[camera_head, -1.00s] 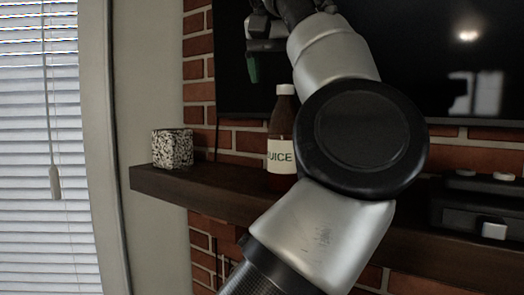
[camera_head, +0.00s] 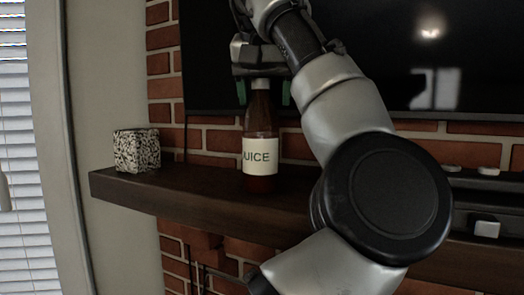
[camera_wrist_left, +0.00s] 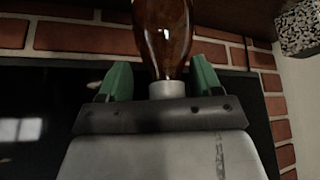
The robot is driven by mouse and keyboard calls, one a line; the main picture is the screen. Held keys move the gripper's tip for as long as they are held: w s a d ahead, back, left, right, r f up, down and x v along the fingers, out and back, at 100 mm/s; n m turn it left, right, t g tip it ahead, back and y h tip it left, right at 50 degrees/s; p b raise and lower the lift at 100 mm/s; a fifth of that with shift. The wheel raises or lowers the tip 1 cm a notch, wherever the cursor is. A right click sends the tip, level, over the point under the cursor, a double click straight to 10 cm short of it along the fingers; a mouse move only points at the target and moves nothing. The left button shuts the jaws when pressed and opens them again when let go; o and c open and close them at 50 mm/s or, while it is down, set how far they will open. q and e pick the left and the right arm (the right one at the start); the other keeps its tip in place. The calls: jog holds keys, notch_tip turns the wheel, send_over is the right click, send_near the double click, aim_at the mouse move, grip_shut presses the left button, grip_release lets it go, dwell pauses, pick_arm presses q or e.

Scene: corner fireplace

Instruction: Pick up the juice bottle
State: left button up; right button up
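The juice bottle (camera_head: 261,125) stands upright on the dark wooden mantel. It is brown with a white cap and a white label. My left gripper (camera_head: 264,92) is above it, pointing down, with its green fingers open on either side of the cap and neck. In the left wrist view the bottle (camera_wrist_left: 163,38) shows upside down, its cap between the two green fingers (camera_wrist_left: 160,80), with gaps on both sides. My right gripper is not in view.
The mantel (camera_head: 200,190) runs along the brick wall. A black-and-white speckled box (camera_head: 137,150) sits at its left end. A dark screen (camera_head: 400,60) hangs behind my arm. A dark device with light parts (camera_head: 484,228) is at the right.

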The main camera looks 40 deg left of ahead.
pick_arm(q)
jog(key=shift+c, duration=1.1)
jog(key=shift+a+f, duration=0.1)
jog(key=shift+a, duration=0.35)
jog(key=c, duration=0.5)
jog(key=shift+s, duration=0.1)
jog(key=shift+c, duration=1.2)
jog(key=shift+d, duration=0.1)
grip_shut()
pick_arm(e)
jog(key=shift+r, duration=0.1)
